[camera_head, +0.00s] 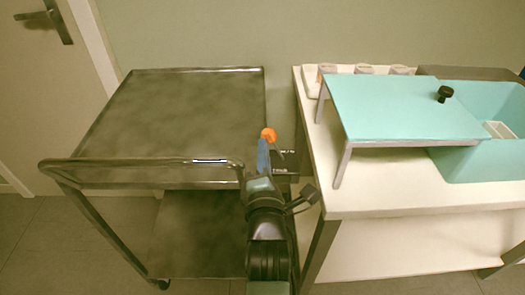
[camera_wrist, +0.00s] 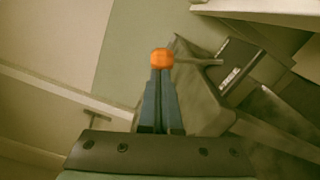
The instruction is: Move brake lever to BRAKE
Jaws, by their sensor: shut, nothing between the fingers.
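The brake lever's orange knob (camera_head: 268,134) shows beside the right side of the metal cart. In the wrist view the knob (camera_wrist: 162,58) is right at the fingertips, and a grey rod (camera_wrist: 203,62) runs from it to the right toward a dark plate (camera_wrist: 238,70) with small white lettering. I cannot read the lettering or tell which marking the lever points to. My gripper (camera_head: 263,150) has its blue fingers together, with no gap at the tips. The fingertips (camera_wrist: 161,72) meet or overlap the knob in view; I cannot tell whether they touch it.
The metal cart (camera_head: 180,110) has a bare top and a handle rail (camera_head: 140,162) at the front. A white table (camera_head: 420,200) stands close on the right, with a teal platform (camera_head: 395,105) and a teal bin (camera_head: 490,160). The gap between cart and table is narrow.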

